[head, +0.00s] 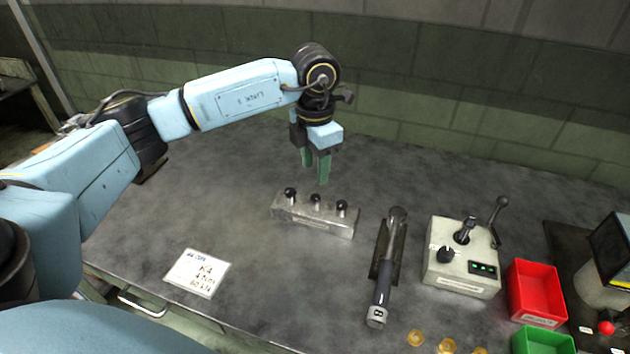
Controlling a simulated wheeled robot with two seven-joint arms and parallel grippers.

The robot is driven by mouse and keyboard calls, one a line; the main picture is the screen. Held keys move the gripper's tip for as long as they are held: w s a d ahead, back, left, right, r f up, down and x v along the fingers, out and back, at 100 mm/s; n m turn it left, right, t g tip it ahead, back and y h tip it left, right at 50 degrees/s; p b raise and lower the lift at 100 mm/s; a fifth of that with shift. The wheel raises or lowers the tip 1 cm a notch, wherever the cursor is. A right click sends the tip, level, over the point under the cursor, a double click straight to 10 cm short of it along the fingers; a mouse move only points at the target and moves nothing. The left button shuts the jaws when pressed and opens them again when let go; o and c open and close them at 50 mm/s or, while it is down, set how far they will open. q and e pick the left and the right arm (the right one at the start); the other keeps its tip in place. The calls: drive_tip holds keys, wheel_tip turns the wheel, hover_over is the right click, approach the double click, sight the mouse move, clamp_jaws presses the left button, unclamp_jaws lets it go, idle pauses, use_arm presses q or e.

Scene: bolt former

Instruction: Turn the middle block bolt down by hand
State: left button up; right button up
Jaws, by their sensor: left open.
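A grey metal block (318,225) sits on the bench with three dark-headed bolts in a row along its top. The middle block bolt (316,200) stands upright between the left bolt (290,195) and the right bolt (342,208). My left gripper (315,179) points down with its green fingers apart and nothing between them. It appears above the block, over or a little behind the middle bolt, with the fingertips clear of the bolt head. How far each bolt is threaded in is too small to tell. My right gripper is not in view.
A dark tool with a grey handle (382,285) lies in a holder right of the block. Further right are a control box (461,262) with levers, a red bin (535,292) and a green bin (541,342). A written card (197,273) lies front left. Several brass rings lie at the front.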

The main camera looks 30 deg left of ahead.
use_arm(q)
wheel_tip(320, 180, up, 6)
idle(0.7)
